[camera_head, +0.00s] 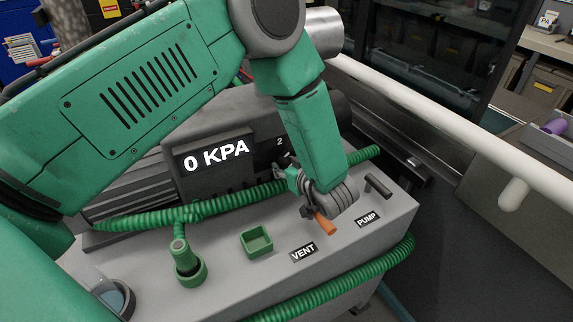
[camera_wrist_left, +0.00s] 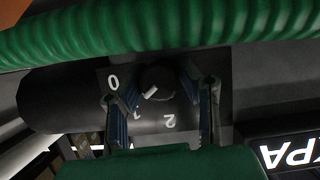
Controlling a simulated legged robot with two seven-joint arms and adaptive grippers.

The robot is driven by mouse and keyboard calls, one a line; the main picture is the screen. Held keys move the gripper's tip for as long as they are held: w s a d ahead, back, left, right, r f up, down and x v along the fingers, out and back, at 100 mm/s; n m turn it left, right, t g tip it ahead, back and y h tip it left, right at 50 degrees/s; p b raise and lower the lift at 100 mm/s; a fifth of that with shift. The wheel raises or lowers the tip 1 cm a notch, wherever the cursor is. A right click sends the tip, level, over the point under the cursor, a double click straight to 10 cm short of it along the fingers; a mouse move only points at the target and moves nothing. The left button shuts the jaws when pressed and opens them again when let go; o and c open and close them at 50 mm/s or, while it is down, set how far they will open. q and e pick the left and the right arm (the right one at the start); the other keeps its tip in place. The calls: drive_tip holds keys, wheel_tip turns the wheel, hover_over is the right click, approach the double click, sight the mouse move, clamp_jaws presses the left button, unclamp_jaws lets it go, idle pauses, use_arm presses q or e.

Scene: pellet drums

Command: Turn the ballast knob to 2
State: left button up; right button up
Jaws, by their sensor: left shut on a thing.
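The dark round ballast knob (camera_wrist_left: 158,78) shows in the left wrist view, on a dark plate with a white 0 to its left and a white 2 below it. Its white pointer mark slants down and left, between the 0 and the 2. My left gripper (camera_head: 290,178) reaches down to the machine in the head view; in the left wrist view its two fingers (camera_wrist_left: 161,88) are shut on the knob from both sides. In the head view the arm hides the knob, and only the 2 shows beside it. My right gripper is not in view.
The display (camera_head: 216,155) reads 0 KPA. A green hose (camera_head: 235,198) runs across the machine, close to my gripper. An orange vent lever (camera_head: 324,224) and a dark pump lever (camera_head: 379,187) stand near my wrist. A green square cup (camera_head: 256,241) sits in front.

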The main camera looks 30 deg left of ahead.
use_arm(q)
drive_tip(key=shift+f, duration=0.15)
drive_tip(key=o, duration=1.1)
drive_tip(key=shift+w+a+f, duration=0.1)
drive_tip(key=shift+w, duration=0.1)
drive_tip(key=shift+s, duration=0.15)
drive_tip(key=shift+s+d+r, duration=0.15)
drive_tip(key=shift+d+r, duration=0.15)
drive_tip(key=shift+d, duration=0.05)
drive_tip(key=v, duration=1)
drive_tip(key=shift+s+d, duration=0.1)
drive_tip(key=shift+d, duration=0.35)
